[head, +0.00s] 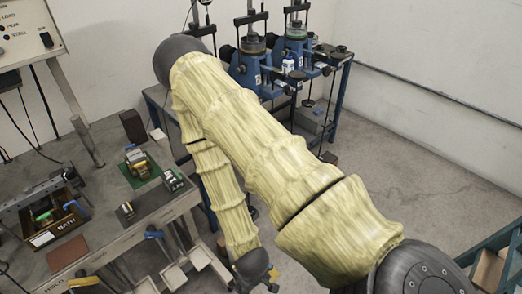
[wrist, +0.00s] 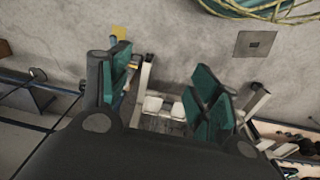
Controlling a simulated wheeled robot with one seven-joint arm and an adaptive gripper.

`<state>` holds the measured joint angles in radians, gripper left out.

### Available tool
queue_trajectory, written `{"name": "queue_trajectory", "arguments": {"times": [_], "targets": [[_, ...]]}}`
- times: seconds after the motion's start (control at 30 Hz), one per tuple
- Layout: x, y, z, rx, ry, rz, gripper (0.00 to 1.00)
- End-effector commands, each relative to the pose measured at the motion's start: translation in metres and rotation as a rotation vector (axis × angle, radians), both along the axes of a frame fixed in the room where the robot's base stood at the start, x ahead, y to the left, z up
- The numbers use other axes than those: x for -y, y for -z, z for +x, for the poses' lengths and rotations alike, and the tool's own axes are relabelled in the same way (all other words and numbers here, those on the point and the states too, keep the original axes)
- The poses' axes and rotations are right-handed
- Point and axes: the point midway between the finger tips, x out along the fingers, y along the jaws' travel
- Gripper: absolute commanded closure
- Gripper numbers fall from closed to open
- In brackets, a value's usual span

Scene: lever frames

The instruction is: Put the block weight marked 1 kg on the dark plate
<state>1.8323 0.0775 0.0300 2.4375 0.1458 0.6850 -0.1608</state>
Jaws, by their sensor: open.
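My gripper (head: 262,277) is low in front of the bench, at the bottom of the head view. In the wrist view its teal-padded fingers (wrist: 163,88) are spread apart with nothing held between them. Small block-like pieces stand on a green mat (head: 127,178) on the bench, with another block (head: 172,180) at the mat's right and a small dark one (head: 125,210) nearer the front. Their marks are too small to read, so I cannot tell which is 1 kg. I cannot single out the dark plate.
The bench (head: 100,223) also holds a wooden tray labelled BATH (head: 41,239), a reddish-brown mat (head: 67,253) and a dark upright block (head: 133,127). White pans (head: 200,257) are at its front edge. Blue lever frames (head: 250,72) stand behind.

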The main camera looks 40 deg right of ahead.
Motion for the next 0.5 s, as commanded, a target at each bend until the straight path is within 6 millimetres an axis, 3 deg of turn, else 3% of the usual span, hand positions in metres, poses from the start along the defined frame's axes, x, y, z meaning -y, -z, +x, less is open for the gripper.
{"name": "queue_trajectory", "arguments": {"times": [0.1, 0.2, 0.5], "targets": [[-0.004, 0.012, -0.03, -0.044, 0.005, 0.031, 0.38], [-0.007, 0.017, -0.043, -0.062, 0.011, 0.048, 0.38], [-0.008, 0.019, -0.048, -0.071, 0.014, 0.057, 0.38]]}}
